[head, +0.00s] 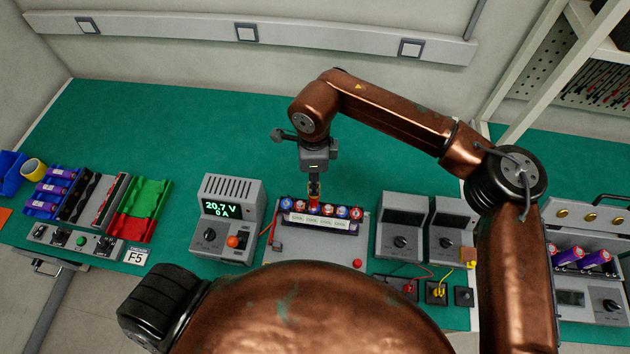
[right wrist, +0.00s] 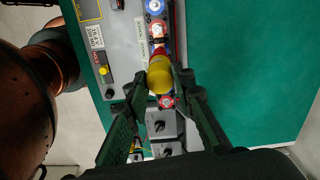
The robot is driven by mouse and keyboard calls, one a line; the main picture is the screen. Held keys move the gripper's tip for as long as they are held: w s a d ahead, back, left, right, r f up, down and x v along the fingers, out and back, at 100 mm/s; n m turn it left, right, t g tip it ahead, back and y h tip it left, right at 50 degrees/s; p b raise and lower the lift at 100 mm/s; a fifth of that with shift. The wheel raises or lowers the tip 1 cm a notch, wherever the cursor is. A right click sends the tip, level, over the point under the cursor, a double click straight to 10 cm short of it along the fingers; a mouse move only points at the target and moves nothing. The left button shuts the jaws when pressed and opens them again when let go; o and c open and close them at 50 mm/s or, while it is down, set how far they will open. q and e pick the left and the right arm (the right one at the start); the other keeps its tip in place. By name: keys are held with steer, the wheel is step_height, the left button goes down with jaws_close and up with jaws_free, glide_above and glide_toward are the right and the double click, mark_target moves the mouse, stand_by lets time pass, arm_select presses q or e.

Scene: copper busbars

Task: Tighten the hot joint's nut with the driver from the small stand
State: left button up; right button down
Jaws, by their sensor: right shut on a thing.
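My right gripper (head: 314,188) comes down over a grey panel (head: 310,248) with a row of round blue and red caps. In the right wrist view its fingers (right wrist: 162,88) are shut on a yellow-handled driver (right wrist: 160,76) with a red part at its far end. The driver stands roughly upright over the row. Its tip is hidden, so I cannot tell whether it touches a nut. A blue cap (right wrist: 155,7) and a red cap (right wrist: 168,101) show on either side of it. White labels (head: 318,221) run along the row's front. My left gripper is not in view.
A grey supply unit (head: 227,220) reading 20.7 V stands left of the panel. Grey meter boxes (head: 402,225) stand right. Red and green trays (head: 142,208) and purple cells (head: 48,190) lie far left. The green bench (head: 200,120) behind is clear.

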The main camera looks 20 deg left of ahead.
steer(key=shift+f, duration=0.1)
stand_by(0.3)
steer(key=shift+f+b, duration=0.4)
steer(key=shift+f, duration=0.4)
stand_by(0.3)
steer(key=shift+r+m+p, duration=0.15)
steer(key=shift+m+p, duration=0.15)
steer(key=shift+m, duration=0.9)
steer(key=m, duration=0.2)
steer(key=shift+m+p, duration=0.3)
steer(key=shift+m, duration=0.5)
